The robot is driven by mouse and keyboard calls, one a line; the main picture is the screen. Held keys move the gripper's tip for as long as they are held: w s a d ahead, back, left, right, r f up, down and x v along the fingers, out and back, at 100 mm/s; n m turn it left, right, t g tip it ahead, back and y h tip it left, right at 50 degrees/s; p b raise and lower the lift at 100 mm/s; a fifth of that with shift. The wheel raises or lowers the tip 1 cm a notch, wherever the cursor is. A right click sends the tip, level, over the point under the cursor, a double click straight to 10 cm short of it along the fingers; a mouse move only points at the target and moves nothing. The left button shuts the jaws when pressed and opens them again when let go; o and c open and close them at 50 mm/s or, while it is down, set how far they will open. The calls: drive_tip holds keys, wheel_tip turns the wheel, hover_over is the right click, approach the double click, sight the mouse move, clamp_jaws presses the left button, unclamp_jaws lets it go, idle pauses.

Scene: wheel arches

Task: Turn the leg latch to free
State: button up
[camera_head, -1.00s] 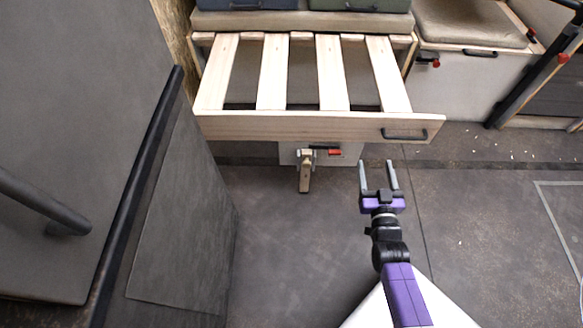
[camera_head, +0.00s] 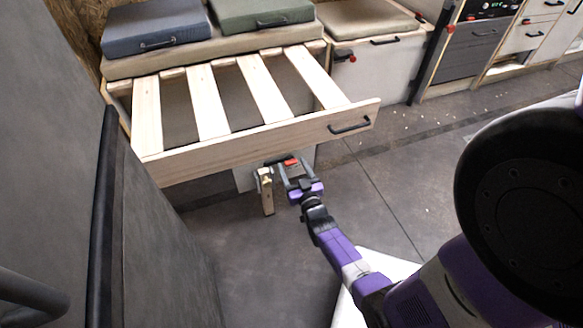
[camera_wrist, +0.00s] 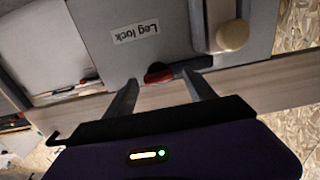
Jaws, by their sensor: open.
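The leg latch (camera_head: 291,162) is a small red-tipped lever on a pale panel (camera_head: 246,180) under the front board of the slatted pull-out. In the wrist view the latch (camera_wrist: 158,76) has a red end and a dark bar running right. Contact cannot be told. The wooden leg (camera_head: 267,192) hangs down just left of the gripper.
The slatted pull-out (camera_head: 230,140) with a dark handle (camera_head: 350,125) extends above my gripper. A grey cabinet (camera_head: 60,190) with a dark edge stands close on the left. Cushions (camera_head: 155,28) lie behind the slats. The floor (camera_head: 400,150) to the right is clear.

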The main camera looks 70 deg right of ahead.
drive_tip(key=shift+w+d, duration=0.25)
drive_tip(key=shift+d, duration=0.15)
drive_tip(key=shift+c, duration=0.4)
clamp_jaws()
